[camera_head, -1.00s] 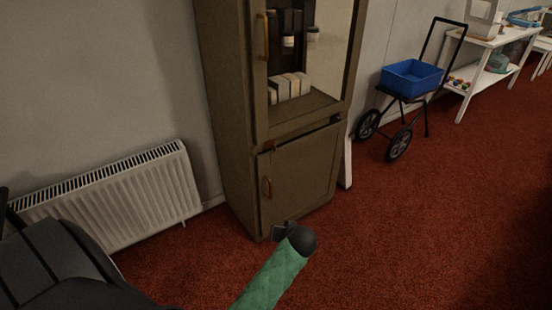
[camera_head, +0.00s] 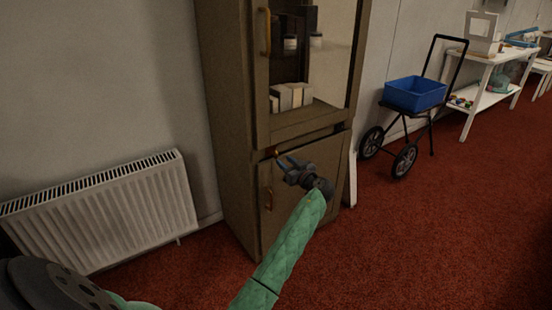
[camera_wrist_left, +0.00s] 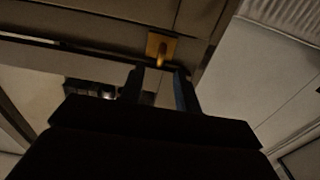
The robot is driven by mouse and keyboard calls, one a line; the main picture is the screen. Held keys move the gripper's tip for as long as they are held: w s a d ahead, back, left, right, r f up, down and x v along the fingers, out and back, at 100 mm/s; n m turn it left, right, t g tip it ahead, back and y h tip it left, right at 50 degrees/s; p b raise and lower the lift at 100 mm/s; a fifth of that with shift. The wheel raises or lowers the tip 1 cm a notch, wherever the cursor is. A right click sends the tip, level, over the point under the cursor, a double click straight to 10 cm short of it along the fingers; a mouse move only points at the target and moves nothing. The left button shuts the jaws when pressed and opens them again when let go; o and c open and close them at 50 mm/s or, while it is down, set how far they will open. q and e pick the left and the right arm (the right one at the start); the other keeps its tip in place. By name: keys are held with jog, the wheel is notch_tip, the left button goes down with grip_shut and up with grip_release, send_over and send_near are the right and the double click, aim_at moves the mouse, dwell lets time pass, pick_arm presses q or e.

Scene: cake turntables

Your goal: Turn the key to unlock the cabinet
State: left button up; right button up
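The tall brown cabinet (camera_head: 233,130) stands against the wall, with a glazed upper door and a shut lower door (camera_head: 325,190). A small brass key and lock plate (camera_head: 276,153) show near the top left of the lower door, and in the left wrist view the brass key and plate (camera_wrist_left: 161,47) sit just beyond the fingertips. My left gripper (camera_head: 285,161) is close to the key, its fingers apart and empty. In the left wrist view the two dark fingers (camera_wrist_left: 159,72) straddle the key's line; contact cannot be told. My right gripper is not in view.
A copper handle (camera_head: 268,199) is on the lower door, another (camera_head: 266,32) on the upper. A white radiator (camera_head: 110,215) stands left of the cabinet. A cart with a blue bin (camera_head: 415,94) and a white table (camera_head: 490,62) are to the right. Red carpet is clear at right.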

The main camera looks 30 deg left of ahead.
aim_at(278, 156)
pick_arm(q)
jog(key=shift+x, duration=3.45)
grip_shut()
